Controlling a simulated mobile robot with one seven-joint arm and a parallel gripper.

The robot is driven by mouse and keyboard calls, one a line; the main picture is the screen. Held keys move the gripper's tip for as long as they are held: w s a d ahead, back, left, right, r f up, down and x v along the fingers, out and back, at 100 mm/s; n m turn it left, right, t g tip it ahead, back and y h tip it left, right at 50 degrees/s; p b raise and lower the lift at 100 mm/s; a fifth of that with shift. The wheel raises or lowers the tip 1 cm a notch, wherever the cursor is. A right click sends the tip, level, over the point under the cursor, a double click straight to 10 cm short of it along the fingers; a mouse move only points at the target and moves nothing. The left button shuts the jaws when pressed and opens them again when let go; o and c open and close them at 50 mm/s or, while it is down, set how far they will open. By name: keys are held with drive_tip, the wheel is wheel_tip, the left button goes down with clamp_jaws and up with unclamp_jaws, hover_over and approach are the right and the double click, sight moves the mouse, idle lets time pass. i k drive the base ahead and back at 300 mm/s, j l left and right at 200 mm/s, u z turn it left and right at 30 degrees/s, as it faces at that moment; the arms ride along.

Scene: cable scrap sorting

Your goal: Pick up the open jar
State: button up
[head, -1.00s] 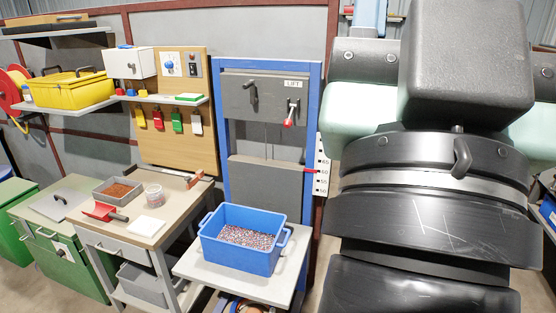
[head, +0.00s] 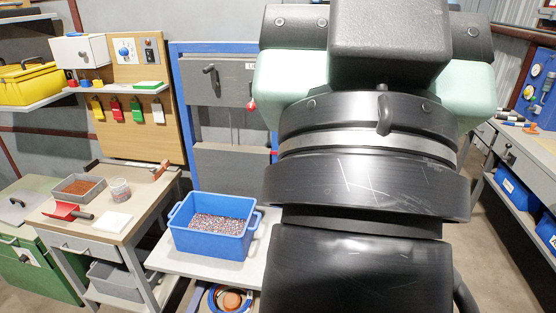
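A small clear jar (head: 120,189) stands upright on the tan workbench (head: 85,233) at the left. It has reddish contents low inside, and I see no lid on it. It stands between a grey tray of brown-red granules (head: 79,187) and a white square pad (head: 114,221). My own black and pale-green arm fills the middle and right of the view, well to the right of the jar. My gripper is not in view.
A red scoop (head: 66,211) lies in front of the jar. A hammer-like tool (head: 161,170) lies at the bench's back right. A blue bin of mixed granules (head: 213,237) stands on a white table right of the bench. Another bench (head: 520,160) stands far right.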

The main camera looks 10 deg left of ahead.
sight(120, 191)
drive_tip(key=i+j+u, duration=0.2)
drive_tip(key=u, duration=0.2)
drive_tip(key=i+j+u, duration=0.2)
drive_tip(key=u, duration=0.25)
drive_tip(key=i+j+u, duration=0.1)
drive_tip(key=i+j, duration=0.15)
drive_tip(key=i, duration=0.55)
drive_tip(key=i+j+u, duration=0.15)
drive_tip(key=i, duration=0.6)
drive_tip(key=i+j+u, duration=0.1)
drive_tip(key=i, duration=0.7)
drive_tip(key=j, duration=0.05)
